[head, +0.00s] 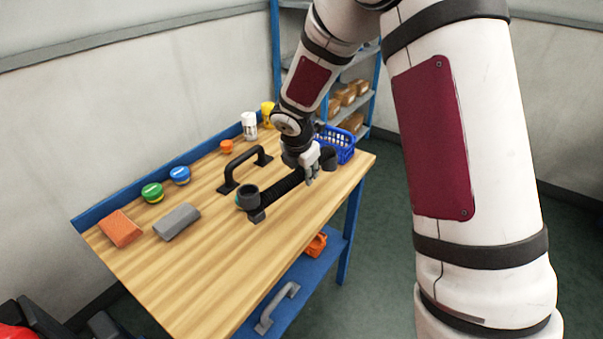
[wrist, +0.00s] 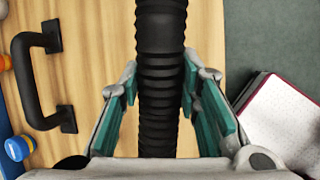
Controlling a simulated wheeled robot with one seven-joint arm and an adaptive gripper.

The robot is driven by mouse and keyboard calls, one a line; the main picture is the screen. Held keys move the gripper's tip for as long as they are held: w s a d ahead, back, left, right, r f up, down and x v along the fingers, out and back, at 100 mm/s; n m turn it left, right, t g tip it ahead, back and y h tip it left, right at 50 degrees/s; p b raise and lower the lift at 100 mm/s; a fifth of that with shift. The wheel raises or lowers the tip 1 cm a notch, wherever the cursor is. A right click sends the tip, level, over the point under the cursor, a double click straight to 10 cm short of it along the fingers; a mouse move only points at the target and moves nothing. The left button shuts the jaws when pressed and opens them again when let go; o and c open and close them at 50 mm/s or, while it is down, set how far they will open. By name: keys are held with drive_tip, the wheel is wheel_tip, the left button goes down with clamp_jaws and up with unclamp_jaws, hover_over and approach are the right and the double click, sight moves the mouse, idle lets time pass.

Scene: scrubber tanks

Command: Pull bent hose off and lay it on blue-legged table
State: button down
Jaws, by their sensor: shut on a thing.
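The bent hose (head: 281,189) is black and ribbed, with a cup-like, upturned end at each side. It is over the wooden top of the blue-legged table (head: 190,290), low at the surface; I cannot tell whether it touches. My gripper (head: 311,172) is around the hose near its far end, shut on it. In the wrist view the ribbed hose (wrist: 160,75) runs straight up between the green-padded fingers of my gripper (wrist: 160,100). The part of the hose below the gripper's palm is hidden there.
A black handle (head: 244,168) lies left of the hose, with a blue basket (head: 338,147) beyond it. Grey (head: 177,222) and orange (head: 120,229) blocks, green (head: 152,192) and blue (head: 180,175) tins stand leftward. The table's near part is clear. Shelves (head: 362,105) stand behind.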

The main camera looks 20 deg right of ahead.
sight(301, 182)
drive_tip(key=shift+w+a+f+n+y, duration=0.1)
drive_tip(key=shift+a+n+y, duration=0.15)
drive_tip(key=shift+n, duration=0.55)
wheel_tip(301, 182, down, 6)
drive_tip(key=b, duration=0.6)
drive_tip(key=shift+r+b, duration=0.25)
drive_tip(key=shift+b, duration=0.1)
drive_tip(key=shift+f+b, duration=0.55)
drive_tip(key=shift+f, duration=0.05)
drive_tip(key=shift+r, duration=0.15)
idle(0.5)
drive_tip(key=c, duration=0.6)
unclamp_jaws()
drive_tip(key=shift+p, duration=0.3)
drive_tip(key=shift+p+v, duration=2)
drive_tip(key=shift+v, duration=0.3)
